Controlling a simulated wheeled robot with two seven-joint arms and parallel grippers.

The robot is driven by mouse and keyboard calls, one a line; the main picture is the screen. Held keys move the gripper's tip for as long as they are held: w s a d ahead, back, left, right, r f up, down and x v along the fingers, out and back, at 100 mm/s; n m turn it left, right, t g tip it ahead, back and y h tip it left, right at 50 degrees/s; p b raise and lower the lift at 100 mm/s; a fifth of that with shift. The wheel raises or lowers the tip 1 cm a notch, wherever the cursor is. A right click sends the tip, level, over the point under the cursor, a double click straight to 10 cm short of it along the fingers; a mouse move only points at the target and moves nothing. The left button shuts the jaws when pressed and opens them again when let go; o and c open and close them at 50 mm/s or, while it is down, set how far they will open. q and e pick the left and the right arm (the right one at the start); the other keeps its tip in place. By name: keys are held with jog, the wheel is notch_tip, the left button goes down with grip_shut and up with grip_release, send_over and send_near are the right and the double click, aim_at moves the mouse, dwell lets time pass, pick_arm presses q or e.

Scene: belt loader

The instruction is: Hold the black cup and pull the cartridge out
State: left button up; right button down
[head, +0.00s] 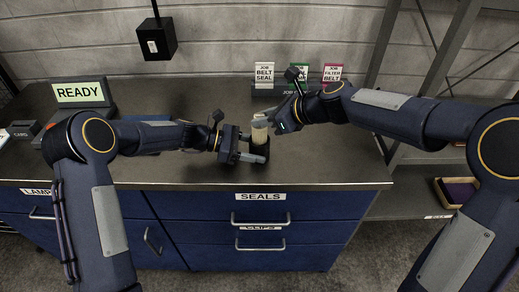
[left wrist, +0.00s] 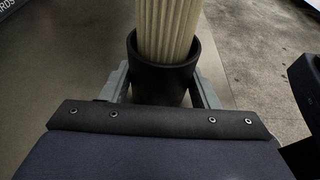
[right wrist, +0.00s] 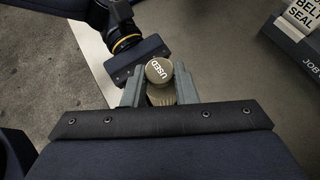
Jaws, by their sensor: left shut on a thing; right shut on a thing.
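The black cup (head: 259,152) stands upright near the front edge of the workbench. My left gripper (head: 258,158) is shut on it; its fingers grip both sides of the cup (left wrist: 160,82) in the left wrist view. The pale pleated cartridge (head: 260,133) stands upright, with its lower part inside the cup; the pleats (left wrist: 167,30) show above the rim. My right gripper (head: 268,121) is shut on the cartridge near its top. The cap (right wrist: 159,71) reads USED in the right wrist view. The cartridge's bottom end is hidden in the cup.
The workbench (head: 210,92) has clear room behind the cup. A READY display (head: 80,92) stands at the left. Job cards (head: 264,73) stand at the back right. A black box (head: 157,38) hangs above the back. Blue drawers (head: 260,212) are below the front edge.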

jog(key=shift+r, duration=2.15)
pick_arm(q)
jog(key=o, duration=0.8)
jog(key=shift+o, duration=0.2)
jog(key=shift+a, duration=0.1)
jog(key=v, duration=1.1)
jog(key=shift+a+r, duration=0.15)
jog(key=shift+a, duration=0.25)
